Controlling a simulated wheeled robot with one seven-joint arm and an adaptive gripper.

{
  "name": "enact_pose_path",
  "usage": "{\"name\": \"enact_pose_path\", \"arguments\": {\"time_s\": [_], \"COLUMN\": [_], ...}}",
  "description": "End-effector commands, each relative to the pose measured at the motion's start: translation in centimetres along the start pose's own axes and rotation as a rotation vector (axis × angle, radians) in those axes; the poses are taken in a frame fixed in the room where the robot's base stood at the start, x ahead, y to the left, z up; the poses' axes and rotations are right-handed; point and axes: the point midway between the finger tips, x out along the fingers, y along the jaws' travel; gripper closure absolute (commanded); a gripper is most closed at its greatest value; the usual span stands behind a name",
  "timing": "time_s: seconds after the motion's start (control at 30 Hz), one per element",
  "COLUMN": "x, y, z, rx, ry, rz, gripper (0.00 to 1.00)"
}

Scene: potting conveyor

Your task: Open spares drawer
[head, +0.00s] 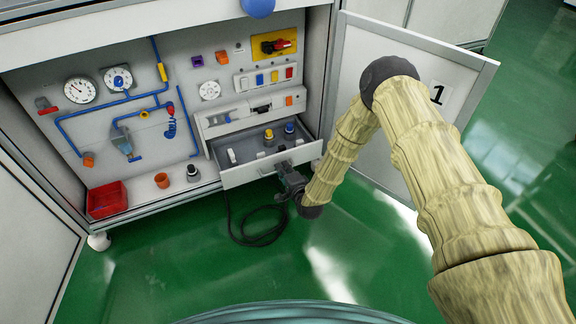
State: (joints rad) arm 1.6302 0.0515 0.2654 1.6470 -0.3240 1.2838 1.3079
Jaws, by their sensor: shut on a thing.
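The spares drawer (240,177) is a grey drawer low on the right side of the cabinet panel. It stands pulled out, and its inside shows. A yellow-topped item (268,138), a blue-topped item (289,129) and a pale item (231,156) stand in it. My gripper (284,170) is at the drawer's front face, right of its middle, shut on the drawer's handle. The gripper hides most of the handle. My arm reaches it from the right.
A cabinet door (355,100) marked 1 stands open behind my arm. A red bin (107,199), an orange cup (162,180) and a dark cup (193,173) stand on the cabinet's lower ledge. A black cable (262,238) hangs below the drawer.

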Motion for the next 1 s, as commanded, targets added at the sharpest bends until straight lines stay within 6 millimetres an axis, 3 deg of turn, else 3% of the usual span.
{"name": "enact_pose_path", "arguments": {"time_s": [0.23, 0.27, 0.37, 0.77, 1.0], "x": [0.0, 0.0, 0.0, -0.4, -3.7], "y": [0.0, 0.0, 0.0, 0.0, 0.1], "z": [-0.1, -0.2, -0.1, -0.1, -0.2], "rx": [0.0, 0.0, 0.0, 0.001, 0.002], "ry": [0.002, 0.002, 0.002, 0.002, 0.002], "rz": [0.0, 0.0, 0.0, 0.001, 0.002], "gripper": [1.0, 0.85, 0.68, 0.68, 0.68]}}
